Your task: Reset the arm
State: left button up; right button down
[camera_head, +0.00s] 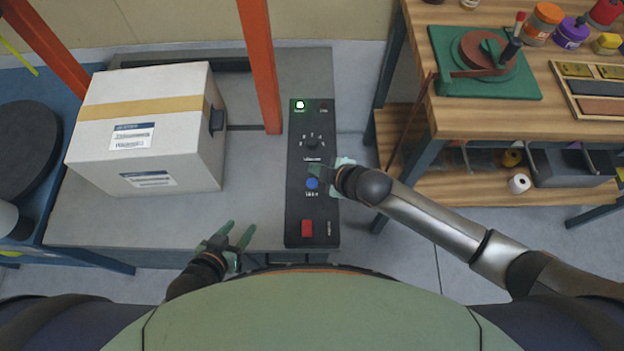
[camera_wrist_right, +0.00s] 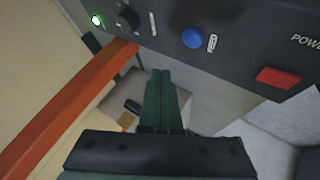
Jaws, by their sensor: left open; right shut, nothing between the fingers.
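My right gripper (camera_head: 318,170) is over the black control panel (camera_head: 298,218) in the head view, close to its blue button (camera_head: 312,183). In the right wrist view its green fingers (camera_wrist_right: 164,102) are shut together with nothing between them. The panel fills the top of that view, with the blue button (camera_wrist_right: 193,38), a red switch (camera_wrist_right: 278,77) and a lit green lamp (camera_wrist_right: 96,20). Whether the fingers touch the panel cannot be told. My left gripper (camera_head: 238,236) is open and empty near the front edge of the grey table, left of the panel.
A taped white box (camera_head: 150,165) stands on the grey table (camera_head: 255,195) at left. An orange post (camera_head: 260,70) rises behind the panel. A wooden workbench (camera_head: 470,115) with a green turntable fixture (camera_head: 484,60) and several jars is at right.

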dwell(0.7)
jog(key=s+d+f+m+t+h, duration=0.2)
jog(key=s+d+m+h, duration=0.1)
jog(key=s+d+m, duration=1.1)
jog(key=shift+s+d+f+m+t+h, duration=0.15)
jog(key=shift+s+d+m+t+h, duration=0.2)
jog(key=shift+d+m, duration=0.45)
jog(key=shift+w, duration=0.1)
